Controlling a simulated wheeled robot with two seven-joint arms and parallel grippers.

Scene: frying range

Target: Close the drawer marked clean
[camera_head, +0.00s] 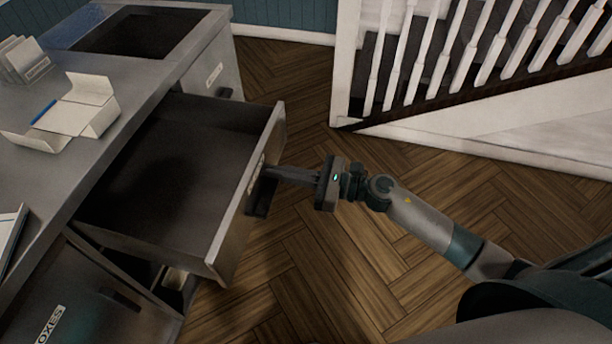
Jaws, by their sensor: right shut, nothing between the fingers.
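An open grey metal drawer (222,249) sticks out of the counter toward the right, and its inside looks empty. Its front carries a small pale label, too edge-on to read, and a dark handle (261,197). My right gripper (268,173) is shut and empty, with its fingertips at the drawer front by the label and just above the handle. I cannot tell whether the fingertips touch the front. My left gripper is not in view.
The grey counter (150,84) holds a white open box (79,116) with a blue pen, white cards (24,60) and a dark hob (139,32). A closed labelled drawer (215,75) sits behind. A white stair railing (420,55) stands back right. The wood floor is clear.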

